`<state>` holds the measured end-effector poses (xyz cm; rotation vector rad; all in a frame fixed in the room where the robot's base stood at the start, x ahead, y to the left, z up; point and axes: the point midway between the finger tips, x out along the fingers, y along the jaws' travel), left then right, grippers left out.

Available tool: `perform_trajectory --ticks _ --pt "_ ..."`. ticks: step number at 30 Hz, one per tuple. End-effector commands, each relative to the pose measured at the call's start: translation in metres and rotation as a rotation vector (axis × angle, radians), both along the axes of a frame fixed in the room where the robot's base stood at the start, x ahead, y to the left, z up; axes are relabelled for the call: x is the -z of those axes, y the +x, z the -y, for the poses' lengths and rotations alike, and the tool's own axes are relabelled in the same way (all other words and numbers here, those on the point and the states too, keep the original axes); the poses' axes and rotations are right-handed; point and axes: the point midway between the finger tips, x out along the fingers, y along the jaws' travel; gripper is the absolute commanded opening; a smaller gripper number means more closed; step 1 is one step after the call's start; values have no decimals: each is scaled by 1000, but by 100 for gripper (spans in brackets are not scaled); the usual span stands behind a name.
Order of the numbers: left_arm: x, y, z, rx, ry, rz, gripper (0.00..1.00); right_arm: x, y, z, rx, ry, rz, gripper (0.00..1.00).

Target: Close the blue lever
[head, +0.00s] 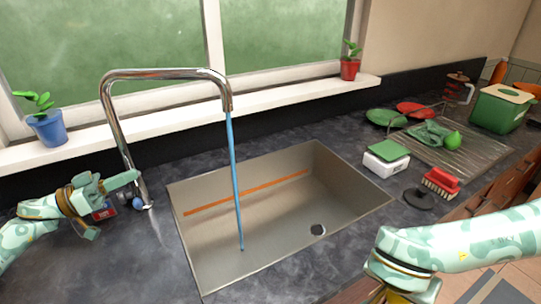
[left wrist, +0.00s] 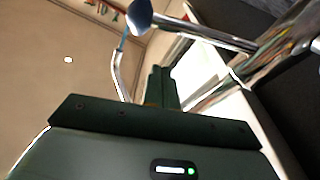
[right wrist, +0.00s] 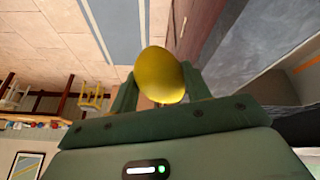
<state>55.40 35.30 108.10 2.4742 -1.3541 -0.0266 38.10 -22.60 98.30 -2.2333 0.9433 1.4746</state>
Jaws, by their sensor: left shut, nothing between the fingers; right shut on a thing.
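The blue lever (head: 137,203) is a small round blue knob at the foot of the chrome faucet (head: 112,118). In the left wrist view the blue knob (left wrist: 139,14) shows beyond my fingers, on a chrome stem. A thin blue stream (head: 236,180) runs from the spout into the sink. My left gripper (head: 136,176) is shut and empty, just above and left of the knob; I cannot tell if it touches. My right gripper (right wrist: 157,88) is shut on a yellow rounded object (right wrist: 162,72); in the head view its fingers are out of frame.
The metal sink (head: 295,255) holds an orange strip. At right are a sponge on a white block (head: 386,165), a red brush (head: 441,181), a drying mat and a green box (head: 500,108). The front-left counter is clear.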

Motion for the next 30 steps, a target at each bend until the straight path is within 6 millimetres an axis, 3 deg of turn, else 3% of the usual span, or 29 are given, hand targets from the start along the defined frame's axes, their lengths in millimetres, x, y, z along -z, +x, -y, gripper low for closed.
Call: perform_trajectory --ticks 3,7,30 --pt "23 -8 -2 -2 0 -7 0 7 0 0 0 0 -4 23" --pt "34 -12 -3 -1 1 -5 0 10 0 0 0 0 -5 23" --pt "47 -18 -1 -1 1 -2 0 6 0 0 0 0 -3 23"
